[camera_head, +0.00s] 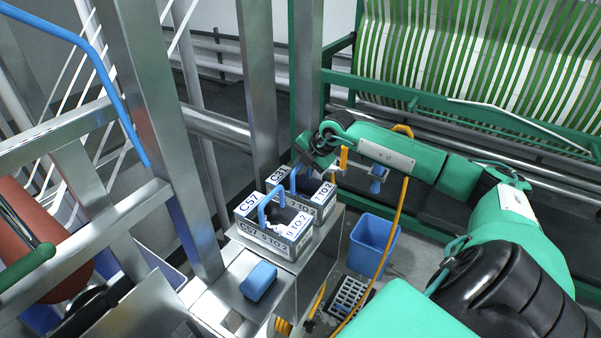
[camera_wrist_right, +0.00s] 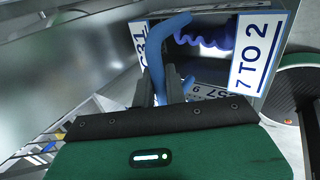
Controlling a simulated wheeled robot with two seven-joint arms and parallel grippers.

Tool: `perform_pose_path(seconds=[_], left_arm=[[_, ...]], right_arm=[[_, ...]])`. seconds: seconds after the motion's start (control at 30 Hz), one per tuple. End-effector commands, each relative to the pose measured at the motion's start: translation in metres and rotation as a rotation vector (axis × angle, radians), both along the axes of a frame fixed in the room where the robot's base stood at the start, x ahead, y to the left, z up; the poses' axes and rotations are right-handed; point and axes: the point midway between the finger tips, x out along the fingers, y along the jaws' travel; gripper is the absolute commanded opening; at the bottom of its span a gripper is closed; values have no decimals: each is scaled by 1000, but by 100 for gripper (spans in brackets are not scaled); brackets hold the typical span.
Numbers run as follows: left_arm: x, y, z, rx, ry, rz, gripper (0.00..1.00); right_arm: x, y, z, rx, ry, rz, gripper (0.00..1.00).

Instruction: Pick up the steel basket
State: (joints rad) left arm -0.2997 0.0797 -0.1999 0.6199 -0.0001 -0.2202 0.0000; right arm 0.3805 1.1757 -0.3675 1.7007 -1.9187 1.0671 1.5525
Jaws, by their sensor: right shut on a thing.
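A steel basket (camera_head: 320,203) labelled C31 and 7 TO 2, with a blue handle, stands on a small steel stand (camera_head: 228,290). It also shows in the right wrist view (camera_wrist_right: 215,68), with something dark blue and coiled inside. My right gripper (camera_head: 298,176) is shut on its blue handle (camera_wrist_right: 154,70), reaching in from behind; its fingers show at the handle in the wrist view (camera_wrist_right: 172,88). A second steel basket (camera_head: 272,240), labelled C57 and 9 TO 2, stands beside it, nearer, with its own blue handle. My left gripper is not in view.
A blue block (camera_head: 258,281) lies on the stand in front of the baskets. A blue bin (camera_head: 371,245) and a grey crate (camera_head: 350,295) are on the floor to the right. Steel posts (camera_head: 165,130) rise close on the left. A green frame with striped webbing (camera_head: 470,50) is behind.

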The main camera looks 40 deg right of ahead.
Motion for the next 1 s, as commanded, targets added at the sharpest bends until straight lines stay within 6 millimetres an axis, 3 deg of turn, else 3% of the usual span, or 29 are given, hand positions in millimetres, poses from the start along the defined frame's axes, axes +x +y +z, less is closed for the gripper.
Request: perform_pose_path(seconds=[0.27, 1.0], left_arm=[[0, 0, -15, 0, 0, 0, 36], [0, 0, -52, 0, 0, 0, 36]], right_arm=[[1, -1, 27, -2, -8, 0, 0], [1, 0, 153, 1, -8, -1, 0]])
